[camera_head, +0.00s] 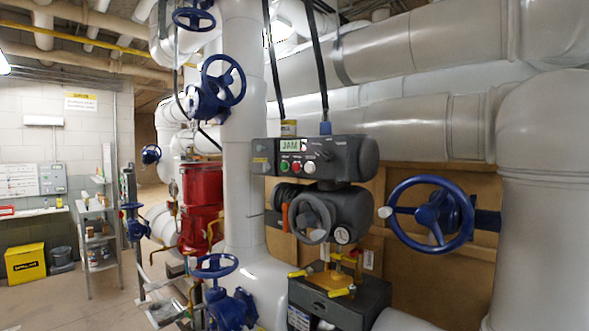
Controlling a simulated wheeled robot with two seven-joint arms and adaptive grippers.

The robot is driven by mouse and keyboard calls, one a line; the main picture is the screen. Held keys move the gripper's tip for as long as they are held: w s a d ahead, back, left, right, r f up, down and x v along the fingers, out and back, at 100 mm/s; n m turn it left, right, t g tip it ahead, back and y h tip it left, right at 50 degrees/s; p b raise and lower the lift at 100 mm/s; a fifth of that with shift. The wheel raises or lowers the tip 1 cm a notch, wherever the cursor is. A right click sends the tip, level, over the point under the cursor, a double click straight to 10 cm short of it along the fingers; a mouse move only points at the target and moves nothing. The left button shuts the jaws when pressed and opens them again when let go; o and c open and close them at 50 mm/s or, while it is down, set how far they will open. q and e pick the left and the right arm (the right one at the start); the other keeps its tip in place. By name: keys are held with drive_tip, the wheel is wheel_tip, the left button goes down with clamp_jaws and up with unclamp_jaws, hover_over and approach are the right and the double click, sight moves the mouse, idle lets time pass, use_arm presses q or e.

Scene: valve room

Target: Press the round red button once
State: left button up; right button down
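The round red button (297,166) is small and sits on the front of a dark grey control box (345,150) near the middle of the head view. A green button (284,165) is just left of it and a whitish button (310,167) just right of it. A small screen (290,145) above the buttons reads "JAM". A dark knob is to the right of the buttons. Nothing covers the red button. Neither of my grippers shows in this view.
Below the box is a grey handwheel (312,218). A large blue valve wheel (432,214) sticks out at the right. A dark lower block (340,300) with yellow-handled fittings stands beneath. White pipes surround the unit. Open floor (70,300) lies at the left.

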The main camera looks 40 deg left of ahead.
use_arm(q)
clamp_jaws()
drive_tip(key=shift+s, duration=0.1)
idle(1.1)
